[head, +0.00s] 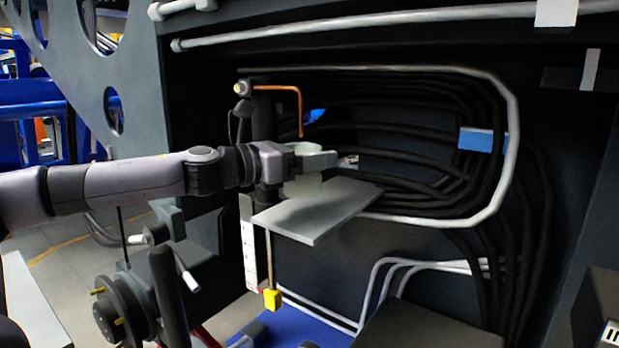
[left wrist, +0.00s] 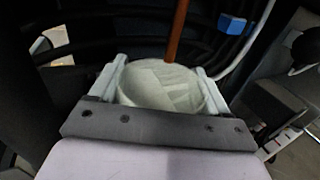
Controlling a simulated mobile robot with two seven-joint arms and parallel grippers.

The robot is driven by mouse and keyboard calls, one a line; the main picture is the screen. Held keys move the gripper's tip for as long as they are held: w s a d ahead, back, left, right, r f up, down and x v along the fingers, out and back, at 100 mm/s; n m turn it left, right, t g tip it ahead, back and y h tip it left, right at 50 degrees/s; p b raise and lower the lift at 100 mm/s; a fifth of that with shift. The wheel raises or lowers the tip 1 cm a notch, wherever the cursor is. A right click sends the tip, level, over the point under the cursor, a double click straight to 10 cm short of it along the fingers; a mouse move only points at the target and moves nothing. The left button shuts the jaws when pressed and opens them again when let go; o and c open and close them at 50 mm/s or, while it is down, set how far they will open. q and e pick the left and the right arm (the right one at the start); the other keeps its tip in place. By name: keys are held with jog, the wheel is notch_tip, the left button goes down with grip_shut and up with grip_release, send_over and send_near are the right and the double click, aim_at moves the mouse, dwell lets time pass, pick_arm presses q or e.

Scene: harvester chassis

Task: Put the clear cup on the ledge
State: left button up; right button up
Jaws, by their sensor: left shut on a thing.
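The clear cup (head: 303,185) is pale and translucent, and it is between the fingers of my left gripper (head: 318,160) in the head view. The left wrist view shows its round shape (left wrist: 160,86) with a finger on each side, so the gripper (left wrist: 160,82) is shut on it. The ledge (head: 325,212) is a flat grey plate jutting out below the gripper. The cup is at the ledge's back left part, seemingly upright. I cannot tell whether its base touches the plate. My right gripper is not in view.
A copper-coloured pipe (head: 299,108) hangs just above the gripper. Black hoses and a bent grey pipe (head: 513,130) run behind the ledge. A yellow block (head: 272,299) hangs below on a rod. The right part of the ledge is bare.

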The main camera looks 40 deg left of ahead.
aim_at(310, 175)
pick_arm(q)
jog(key=shift+f+b, duration=0.6)
jog(key=shift+f, duration=1.1)
jog(key=shift+f, duration=0.1)
jog(key=o, duration=0.6)
jog(key=shift+f, duration=0.15)
jog(key=o, duration=0.4)
